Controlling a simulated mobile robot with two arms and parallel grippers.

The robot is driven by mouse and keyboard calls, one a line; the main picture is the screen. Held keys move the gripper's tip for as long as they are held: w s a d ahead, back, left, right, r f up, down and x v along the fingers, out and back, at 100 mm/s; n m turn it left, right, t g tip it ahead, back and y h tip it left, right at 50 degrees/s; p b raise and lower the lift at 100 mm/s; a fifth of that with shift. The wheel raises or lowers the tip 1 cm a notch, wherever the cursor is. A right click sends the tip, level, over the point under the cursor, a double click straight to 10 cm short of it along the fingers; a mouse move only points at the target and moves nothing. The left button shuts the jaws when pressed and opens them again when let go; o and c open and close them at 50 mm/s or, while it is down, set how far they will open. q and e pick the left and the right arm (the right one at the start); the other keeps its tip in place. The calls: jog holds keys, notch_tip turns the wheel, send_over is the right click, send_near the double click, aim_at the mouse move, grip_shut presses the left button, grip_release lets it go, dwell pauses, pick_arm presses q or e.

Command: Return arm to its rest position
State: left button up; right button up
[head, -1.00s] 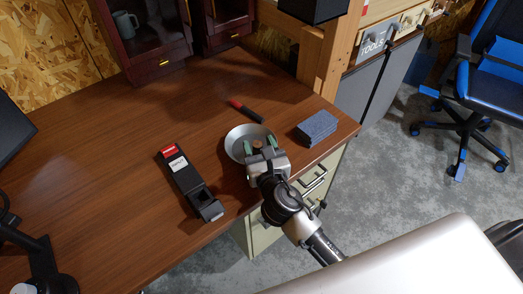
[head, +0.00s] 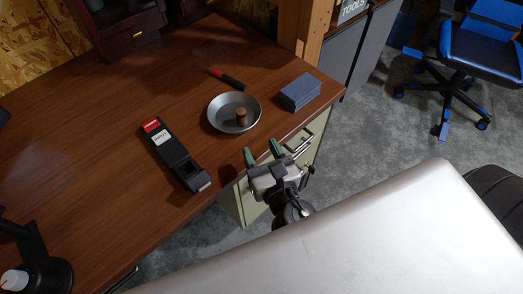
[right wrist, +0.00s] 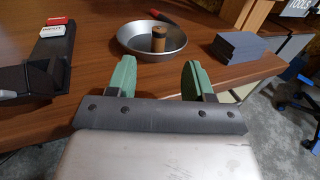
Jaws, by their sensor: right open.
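My right gripper (head: 263,155) is open and empty, with green fingertips. In the head view it is at the front edge of the brown desk (head: 90,130), nearer to me than the metal dish (head: 216,118). Its green fingers also show apart in the right wrist view (right wrist: 156,78), with nothing between them. A small brown cylinder (head: 241,116) stands upright in the dish; it also shows in the right wrist view (right wrist: 158,40). My left gripper is not in view.
A black holder with red and white labels (head: 176,155) lies left of the dish. A blue-grey block (head: 300,92) is to the right, and a red-and-black pen-like item (head: 227,78) is behind. A drawer cabinet (head: 237,203) is below the desk. A blue chair (head: 480,45) stands at the right.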

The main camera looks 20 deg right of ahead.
dwell(0.4)
